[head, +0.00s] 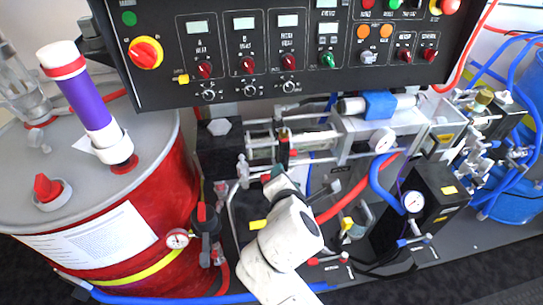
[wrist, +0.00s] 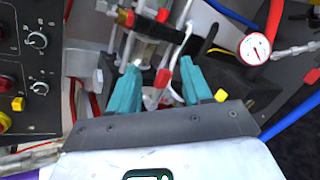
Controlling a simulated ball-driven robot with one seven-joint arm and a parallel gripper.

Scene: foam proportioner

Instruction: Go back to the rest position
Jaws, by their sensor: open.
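My gripper (wrist: 160,78) shows in the wrist view with two teal fingers apart and nothing between them. Metal fittings and a red-handled part of the machine (wrist: 145,18) lie beyond the fingertips. In the head view my white arm reaches up from the bottom centre, and my gripper (head: 273,178) is near the pump's metal tubes (head: 290,145), below the control panel (head: 300,45). The fingers are mostly hidden there by my wrist. I cannot tell whether they touch the fittings.
A red drum (head: 130,240) with a grey lid stands left, carrying a purple-and-white cylinder (head: 88,105). A pressure gauge (head: 177,239) sits near the drum's right side. Red and blue hoses (head: 378,185) and a black box with a gauge (head: 430,195) crowd the right. Dark floor shows at the bottom right.

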